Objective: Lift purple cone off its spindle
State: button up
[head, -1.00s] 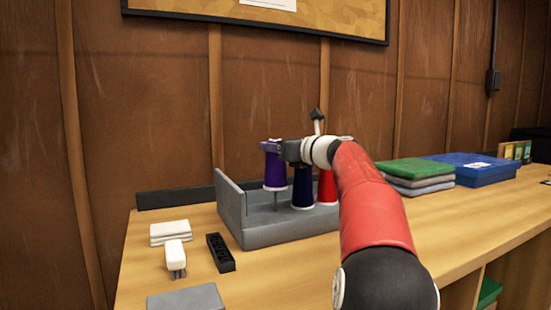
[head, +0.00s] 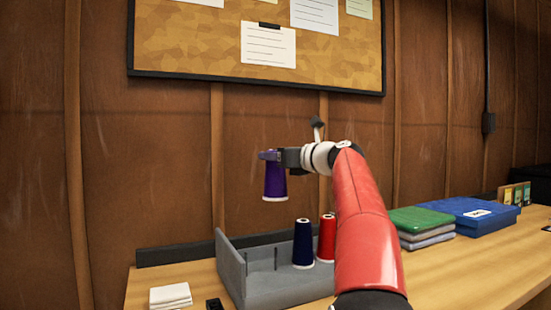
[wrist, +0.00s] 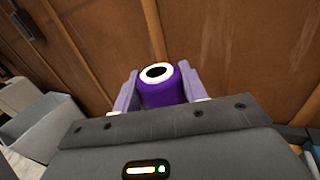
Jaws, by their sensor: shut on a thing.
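The purple cone (head: 275,184) hangs upright in my gripper (head: 270,155), high above the grey thread rack (head: 290,287). My gripper is shut on the cone near its top. In the wrist view the purple cone (wrist: 162,88), with a white ring at its end, sits between the two fingers of my gripper (wrist: 160,88). A bare spindle (head: 275,258) stands in the rack below, clear of the cone. A dark blue cone (head: 303,245) and a red cone (head: 326,240) stand in the rack to the right.
A cork board (head: 215,45) hangs on the wooden wall above. The air around the cone looks clear.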

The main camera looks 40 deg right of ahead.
jog(key=shift+r, duration=0.1)
notch_tip(320, 180, up, 4)
jog(key=p, duration=0.3)
jog(key=shift+s, duration=0.1)
